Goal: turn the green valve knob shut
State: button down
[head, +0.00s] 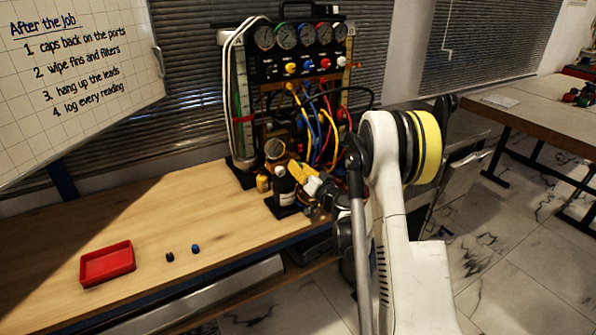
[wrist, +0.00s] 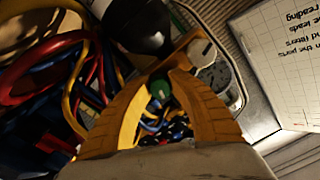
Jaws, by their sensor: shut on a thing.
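In the wrist view the green valve knob (wrist: 159,89) sits between the tips of my gripper's two orange fingers. My gripper (wrist: 163,80) is shut on the knob. A brass-coloured fitting (wrist: 184,52) with a pale grey cap lies just beyond the fingertips. In the head view my gripper (head: 306,181) is at the front of the gauge rig, beside a dark bottle. The green knob cannot be made out there. The knob's angle is not clear.
The gauge panel (head: 300,52) stands behind, with coloured hoses (head: 318,130) hanging close to my gripper. The dark bottle (head: 284,186) stands near. A red tray (head: 107,263), a black cap (head: 170,257) and a blue cap (head: 195,248) lie on the wooden bench (head: 150,215), mostly clear at left.

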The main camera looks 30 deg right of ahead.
jog(key=m+b, duration=0.1)
jog(key=m, duration=0.2)
jog(key=shift+m, duration=0.4)
jog(key=m+b, duration=0.1)
jog(key=m, duration=0.2)
jog(key=shift+m+b, duration=0.3)
jog(key=shift+b, duration=0.05)
jog(key=m+b, duration=0.1)
jog(key=m, duration=0.4)
jog(key=shift+m, duration=0.4)
jog(key=c, duration=1.5)
grip_release()
jog(key=shift+o, duration=0.2)
